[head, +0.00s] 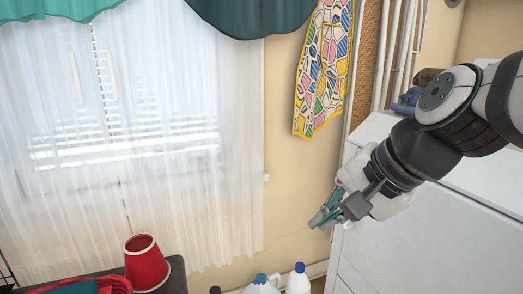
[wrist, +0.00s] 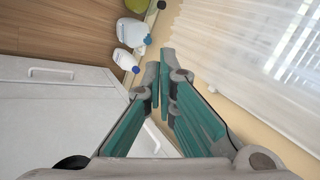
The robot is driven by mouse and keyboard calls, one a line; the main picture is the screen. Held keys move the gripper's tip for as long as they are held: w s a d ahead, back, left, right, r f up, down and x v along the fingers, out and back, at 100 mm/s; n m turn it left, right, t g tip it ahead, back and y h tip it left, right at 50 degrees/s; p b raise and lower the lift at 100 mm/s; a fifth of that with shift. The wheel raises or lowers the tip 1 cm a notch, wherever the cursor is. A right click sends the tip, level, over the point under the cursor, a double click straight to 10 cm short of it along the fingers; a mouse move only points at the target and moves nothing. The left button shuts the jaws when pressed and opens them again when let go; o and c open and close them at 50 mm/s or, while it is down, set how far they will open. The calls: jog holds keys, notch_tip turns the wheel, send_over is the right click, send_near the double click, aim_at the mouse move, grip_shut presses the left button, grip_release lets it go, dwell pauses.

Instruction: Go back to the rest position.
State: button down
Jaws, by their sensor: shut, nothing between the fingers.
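My gripper (head: 328,219) hangs at the right in the head view, in front of the white cabinet and the beige wall. In the wrist view its two teal-lined fingers (wrist: 163,62) come together at the tips. It is shut and holds nothing. It touches nothing that I can see. The head view shows no tote that I can make out with certainty; a red basket (head: 118,284) is partly cut off at the bottom left.
A white cabinet (head: 430,225) stands close behind my arm. White bottles (head: 298,280) stand low by the wall. A red lampshade-like object (head: 146,264) sits on a dark surface at the lower left. A sheer curtain (head: 170,150) and a patterned cloth (head: 323,70) hang behind.

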jog(key=s+d+f+n+g+h, duration=0.2)
jog(key=s+d+f+n+g, duration=0.15)
jog(key=s, duration=0.85)
jog(key=s+d+f+n+g+h, duration=0.25)
jog(key=s+d+n, duration=0.25)
jog(key=s, duration=0.6)
notch_tip(320, 180, up, 37)
jog(key=t+p, duration=0.4)
jog(key=p, duration=3.2)
jog(key=shift+s+d+r+t, duration=0.15)
jog(key=shift+s+r+t, duration=0.05)
jog(key=shift+t, duration=0.2)
